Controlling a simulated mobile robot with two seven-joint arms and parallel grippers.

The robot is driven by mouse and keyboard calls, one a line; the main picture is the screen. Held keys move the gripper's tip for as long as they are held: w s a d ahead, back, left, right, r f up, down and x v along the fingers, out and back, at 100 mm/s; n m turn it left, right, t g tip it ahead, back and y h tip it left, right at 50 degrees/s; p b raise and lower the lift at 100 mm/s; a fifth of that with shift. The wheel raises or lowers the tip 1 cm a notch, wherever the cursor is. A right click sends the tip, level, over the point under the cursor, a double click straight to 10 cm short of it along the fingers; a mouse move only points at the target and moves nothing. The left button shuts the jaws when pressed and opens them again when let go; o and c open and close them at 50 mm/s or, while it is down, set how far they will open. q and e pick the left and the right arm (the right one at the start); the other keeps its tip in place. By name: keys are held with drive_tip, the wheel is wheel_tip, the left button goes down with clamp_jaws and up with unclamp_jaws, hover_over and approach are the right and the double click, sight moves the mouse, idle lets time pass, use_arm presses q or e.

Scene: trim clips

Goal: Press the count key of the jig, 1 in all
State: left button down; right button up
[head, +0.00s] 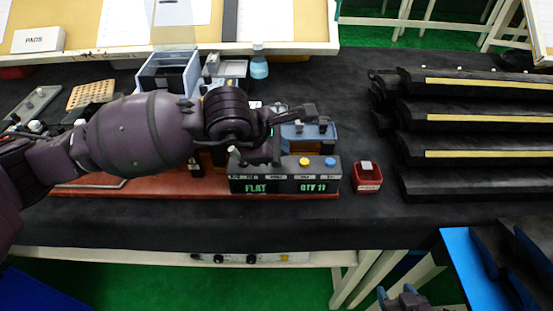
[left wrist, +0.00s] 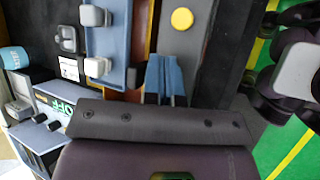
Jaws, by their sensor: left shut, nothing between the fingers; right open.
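The jig's dark key box (head: 285,185) stands at the front of the bench, with green "FLAT" and "QTY 11" displays. A yellow key (head: 304,161) and a blue key (head: 330,162) sit on its top; the small labels are unreadable, so I cannot tell which is the count key. The yellow key also shows in the left wrist view (left wrist: 182,18), beyond my left gripper (left wrist: 164,65). That gripper is shut and empty, low over the box's top, left of the yellow key; contact cannot be seen. My right gripper (head: 405,301) is open at the bottom edge, away from the box.
A blue fixture (head: 308,131) stands behind the key box, and a small red bin (head: 367,178) at its right. Black trim strips (head: 475,115) are racked at the right. A blue-grey bin (head: 167,72) and a bottle (head: 259,64) stand behind my left arm.

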use_arm(q)
drive_tip(key=shift+w+r, duration=0.1)
use_arm(e)
drive_tip(key=shift+s, duration=0.1)
use_arm(q)
drive_tip(key=shift+w+r+p, duration=0.15)
drive_tip(key=shift+r+p, duration=0.15)
drive_tip(key=shift+r, duration=0.15)
drive_tip(key=shift+r+p, duration=0.9)
drive_tip(key=shift+r, duration=1.15)
use_arm(e)
drive_tip(key=r, duration=0.1)
drive_tip(key=w+r, duration=0.1)
drive_tip(key=r, duration=0.1)
drive_tip(key=shift+w+a+r, duration=0.1)
drive_tip(key=shift+w, duration=0.25)
use_arm(q)
drive_tip(key=shift+f, duration=0.1)
use_arm(e)
drive_tip(key=shift+s, duration=0.2)
drive_tip(key=shift+s+f, duration=0.25)
use_arm(q)
drive_tip(key=shift+a, duration=0.1)
